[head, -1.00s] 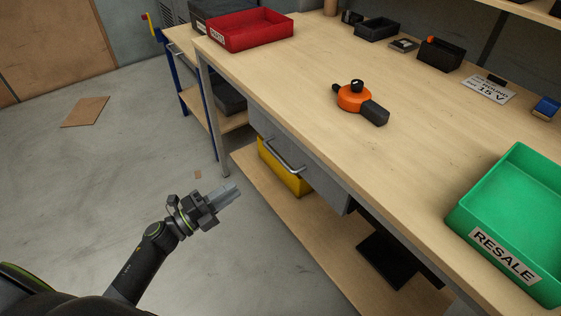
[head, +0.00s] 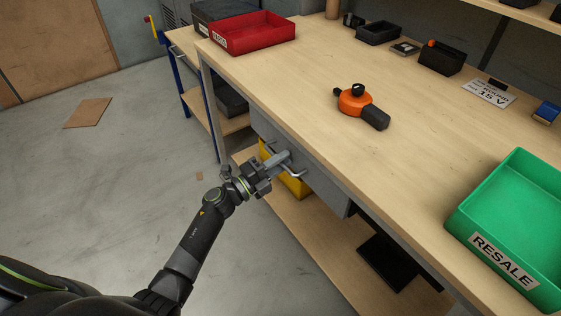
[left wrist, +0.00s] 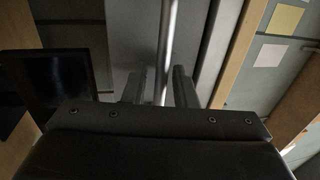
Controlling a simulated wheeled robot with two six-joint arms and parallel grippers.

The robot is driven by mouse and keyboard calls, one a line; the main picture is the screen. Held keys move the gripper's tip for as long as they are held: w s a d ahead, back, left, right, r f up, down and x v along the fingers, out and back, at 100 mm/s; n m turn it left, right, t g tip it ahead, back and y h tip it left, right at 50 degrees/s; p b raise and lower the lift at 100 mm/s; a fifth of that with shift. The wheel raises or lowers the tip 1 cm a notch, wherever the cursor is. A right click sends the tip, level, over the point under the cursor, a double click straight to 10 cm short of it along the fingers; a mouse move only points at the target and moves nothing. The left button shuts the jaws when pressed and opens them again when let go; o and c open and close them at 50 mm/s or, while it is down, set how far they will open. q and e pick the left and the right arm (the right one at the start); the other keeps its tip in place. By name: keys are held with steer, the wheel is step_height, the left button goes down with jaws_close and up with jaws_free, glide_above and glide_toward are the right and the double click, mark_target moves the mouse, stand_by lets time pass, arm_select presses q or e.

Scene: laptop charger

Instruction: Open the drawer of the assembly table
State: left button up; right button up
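The grey drawer (head: 325,184) sits under the top of the assembly table (head: 300,90), and its front looks flush with the frame. Its metal bar handle (head: 297,174) is partly hidden by my left gripper (head: 284,158), which is at the handle. In the left wrist view the handle bar (left wrist: 167,50) runs between the two fingers of my left gripper (left wrist: 158,88). The fingers stand apart on either side of it, with a gap showing. My right gripper is not in view.
A yellow bin (head: 292,184) stands on the lower shelf (head: 310,235) below the drawer. On the tabletop are a red bin (head: 253,40), an orange and black tool (head: 357,101) and a green RESALE bin (head: 515,205). The floor at left is mostly clear.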

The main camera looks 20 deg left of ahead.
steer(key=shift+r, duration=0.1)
arm_select(q)
jaws_close()
